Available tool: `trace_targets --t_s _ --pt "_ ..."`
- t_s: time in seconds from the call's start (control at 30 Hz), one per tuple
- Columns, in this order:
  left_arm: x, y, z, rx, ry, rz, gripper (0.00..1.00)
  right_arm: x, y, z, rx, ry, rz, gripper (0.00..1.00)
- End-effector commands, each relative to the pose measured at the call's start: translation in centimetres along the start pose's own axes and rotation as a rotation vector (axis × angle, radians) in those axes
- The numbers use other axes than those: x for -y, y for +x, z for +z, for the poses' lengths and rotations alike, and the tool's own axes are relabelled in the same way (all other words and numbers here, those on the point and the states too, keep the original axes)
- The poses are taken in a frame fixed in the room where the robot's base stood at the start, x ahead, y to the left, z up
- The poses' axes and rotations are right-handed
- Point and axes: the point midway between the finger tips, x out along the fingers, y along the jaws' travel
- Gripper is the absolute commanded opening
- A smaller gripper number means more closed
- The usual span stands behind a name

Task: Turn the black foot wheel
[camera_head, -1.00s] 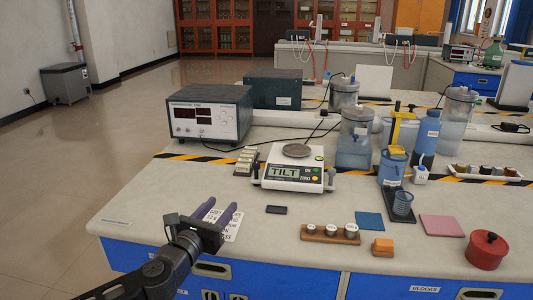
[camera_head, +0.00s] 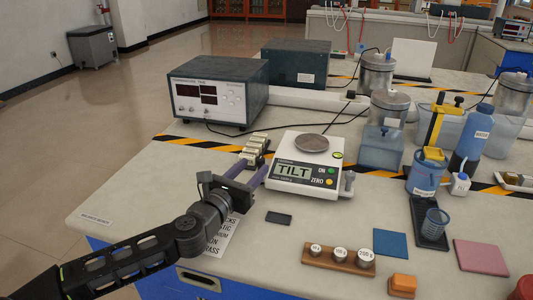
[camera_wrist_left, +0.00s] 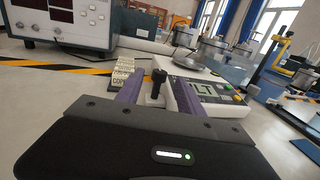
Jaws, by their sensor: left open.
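The white balance (camera_head: 305,172) stands on the bench with "TILT" on its display and a round metal pan on top. In the left wrist view the black foot wheel (camera_wrist_left: 158,84) stands upright at the balance's near left corner, between the two purple fingers of my left gripper (camera_wrist_left: 156,76). The fingers are apart, with a gap visible around the wheel. In the head view my left gripper (camera_head: 249,172) is at the balance's left side and hides this wheel. A grey foot (camera_head: 349,182) shows at the balance's right side. My right gripper is out of view.
Small labelled blocks (camera_head: 256,148) stand just beyond the fingers. A small dark block (camera_head: 278,218) and a wooden weight holder (camera_head: 339,258) lie nearer. A power supply (camera_head: 215,90) stands behind. Beakers and bottles crowd the right. The bench's left part is clear.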

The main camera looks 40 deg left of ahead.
Motion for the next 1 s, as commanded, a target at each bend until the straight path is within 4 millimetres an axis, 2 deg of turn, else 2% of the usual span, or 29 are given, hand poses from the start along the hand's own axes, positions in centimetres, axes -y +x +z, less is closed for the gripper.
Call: trace_targets --t_s 0.17,0.6,0.97,1.0 --pt "0.0 1.0 -0.1 -0.001 0.001 -0.001 0.45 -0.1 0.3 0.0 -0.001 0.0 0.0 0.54" --pt "0.0 7.1 -0.1 0.0 0.001 -0.001 0.45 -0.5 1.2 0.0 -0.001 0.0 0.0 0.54" --pt "0.0 7.8 0.0 0.0 0.0 0.0 0.45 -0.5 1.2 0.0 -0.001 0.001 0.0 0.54" --pt "0.0 7.8 0.0 0.0 0.0 0.0 0.42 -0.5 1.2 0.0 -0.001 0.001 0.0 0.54"
